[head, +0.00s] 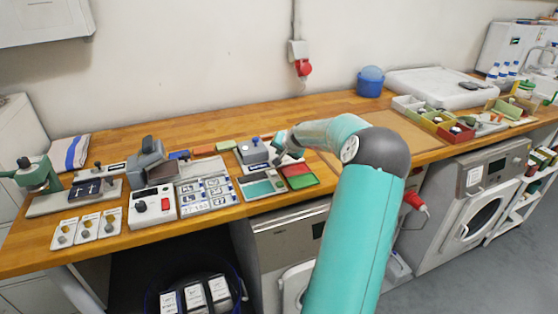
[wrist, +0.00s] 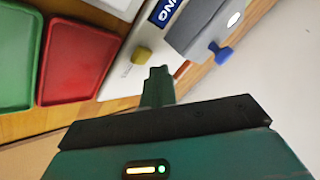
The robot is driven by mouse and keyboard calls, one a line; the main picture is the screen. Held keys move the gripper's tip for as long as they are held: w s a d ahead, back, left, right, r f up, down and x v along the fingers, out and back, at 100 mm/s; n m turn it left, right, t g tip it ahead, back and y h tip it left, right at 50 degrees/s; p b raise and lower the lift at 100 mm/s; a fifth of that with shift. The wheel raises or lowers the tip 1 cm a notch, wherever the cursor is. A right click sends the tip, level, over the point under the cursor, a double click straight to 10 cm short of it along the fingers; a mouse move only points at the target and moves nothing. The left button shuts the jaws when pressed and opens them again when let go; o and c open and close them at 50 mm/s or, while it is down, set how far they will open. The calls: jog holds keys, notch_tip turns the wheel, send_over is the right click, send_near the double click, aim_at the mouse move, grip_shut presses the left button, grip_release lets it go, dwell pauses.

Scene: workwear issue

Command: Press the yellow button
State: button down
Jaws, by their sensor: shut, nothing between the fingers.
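The yellow button (wrist: 142,54) is a small knob on a pale panel (wrist: 120,75), beside a grey device in the wrist view. In the head view I cannot make it out; my gripper and arm cover that area. My gripper (wrist: 159,72) is shut and empty, its fingertips just below and right of the button in the wrist view. I cannot tell whether they touch it. In the head view my gripper (head: 277,160) is low over the devices at mid-bench.
The grey device (wrist: 200,25) with a blue knob (wrist: 222,54) stands close to my fingertips. A red tray (wrist: 80,60) and a green tray (wrist: 17,55) lie nearby. A device with a red button (head: 165,204) stands left on the wooden bench (head: 215,122); the bench behind is mostly clear.

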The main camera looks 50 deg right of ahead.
jog(key=shift+r, duration=2.4)
jog(key=shift+w+a, duration=0.15)
jog(key=shift+a, duration=0.05)
jog(key=w+a+r+n+g+y, duration=0.1)
jog(key=a+r+n, duration=0.2)
jog(key=a, duration=0.8)
jog(key=w+a+r+n+g, duration=0.1)
jog(key=a+r+n, duration=0.15)
jog(key=a, duration=0.95)
jog(key=a+r+n+y, duration=0.1)
jog(key=a+r+n, duration=0.15)
jog(key=a, duration=0.85)
jog(key=s+a+r+n, duration=0.35)
jog(key=s+a, duration=0.55)
jog(key=a, duration=0.5)
jog(key=s+a+f+n+y, duration=0.1)
jog(key=s+a, duration=0.3)
jog(key=s, duration=0.3)
jog(key=s+a+f+n, duration=0.1)
jog(key=s+a, duration=0.4)
jog(key=s, duration=0.2)
jog(key=shift+s+g+y, duration=0.2)
jog(key=shift+g+y, duration=0.2)
jog(key=shift+d+f, duration=0.1)
jog(key=shift+d, duration=0.1)
